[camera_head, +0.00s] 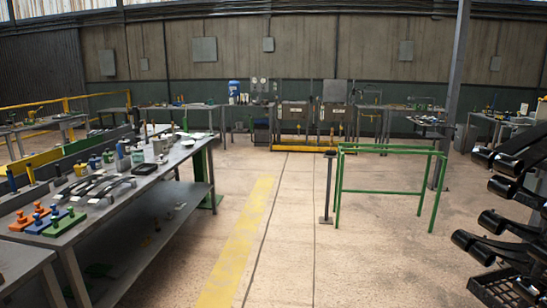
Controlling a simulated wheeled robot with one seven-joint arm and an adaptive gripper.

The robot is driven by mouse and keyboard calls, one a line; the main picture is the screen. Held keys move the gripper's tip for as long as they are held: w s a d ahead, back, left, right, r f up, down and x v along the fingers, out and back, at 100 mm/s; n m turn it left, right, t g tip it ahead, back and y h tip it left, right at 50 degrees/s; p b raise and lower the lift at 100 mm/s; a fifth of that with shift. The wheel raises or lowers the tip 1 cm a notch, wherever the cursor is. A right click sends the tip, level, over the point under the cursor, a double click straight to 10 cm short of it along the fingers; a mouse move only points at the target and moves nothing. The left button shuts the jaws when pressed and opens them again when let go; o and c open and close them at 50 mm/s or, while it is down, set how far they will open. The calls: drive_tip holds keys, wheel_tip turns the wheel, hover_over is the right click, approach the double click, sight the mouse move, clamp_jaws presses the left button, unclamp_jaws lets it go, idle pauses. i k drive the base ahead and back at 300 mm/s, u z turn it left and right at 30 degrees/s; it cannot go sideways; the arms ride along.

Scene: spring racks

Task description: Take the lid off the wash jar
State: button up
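I cannot pick out the wash jar or its lid for certain. Several small jar-like and bottle-like things stand on the long workbench (130,215) at the left, too small to tell apart. Among them are a pale grey container (160,146), a small yellowish jar (95,162) and a dark bluish upright piece (123,160). My gripper is not in view, so its state and its place relative to these things do not show.
Orange, blue and green blocks with knobs (50,221) lie on the bench's near end. A green open frame (390,190) stands right of centre. A rack with black arms (505,225) is at the right edge. Floor along the yellow stripe (237,245) is clear.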

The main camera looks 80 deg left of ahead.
sight(136, 148)
drive_tip(key=u, duration=4.45)
